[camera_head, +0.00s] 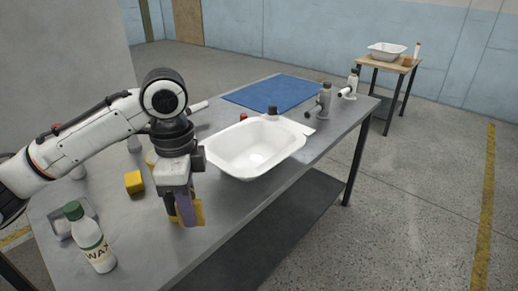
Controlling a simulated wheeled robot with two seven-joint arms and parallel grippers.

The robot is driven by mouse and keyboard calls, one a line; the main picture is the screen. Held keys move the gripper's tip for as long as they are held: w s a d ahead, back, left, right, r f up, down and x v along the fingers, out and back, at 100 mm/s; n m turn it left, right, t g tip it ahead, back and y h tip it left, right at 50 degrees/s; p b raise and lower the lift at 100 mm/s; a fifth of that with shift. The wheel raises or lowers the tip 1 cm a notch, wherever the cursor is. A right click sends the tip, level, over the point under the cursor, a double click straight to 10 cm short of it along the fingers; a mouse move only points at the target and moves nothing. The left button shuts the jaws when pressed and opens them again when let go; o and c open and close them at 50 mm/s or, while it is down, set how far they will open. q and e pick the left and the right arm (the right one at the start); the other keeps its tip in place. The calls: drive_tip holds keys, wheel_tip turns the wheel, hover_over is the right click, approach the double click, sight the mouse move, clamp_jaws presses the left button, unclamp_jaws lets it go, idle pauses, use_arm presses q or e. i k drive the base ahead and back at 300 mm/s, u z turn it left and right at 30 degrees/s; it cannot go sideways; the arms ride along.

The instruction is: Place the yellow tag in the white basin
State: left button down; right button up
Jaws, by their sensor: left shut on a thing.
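The white basin (256,147) is an open rectangular tub on the grey metal table, right of my left gripper. My left gripper (184,212) points down beside the basin's near left side, apart from its inside. It is shut on the yellow tag (200,214), whose edges show on both sides of a purple part at the fingertips. The rest of the tag is hidden by the gripper. My right gripper is out of view.
A yellow block (134,182) and a green-capped WAX bottle (91,238) stand on the table's left part. A blue mat (272,92) lies behind the basin. Grey dispensers (325,98) stand at the right. A wooden table (389,63) at the back holds another white basin (387,51).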

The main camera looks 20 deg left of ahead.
sight(254, 160)
drive_tip(key=i, duration=1.2)
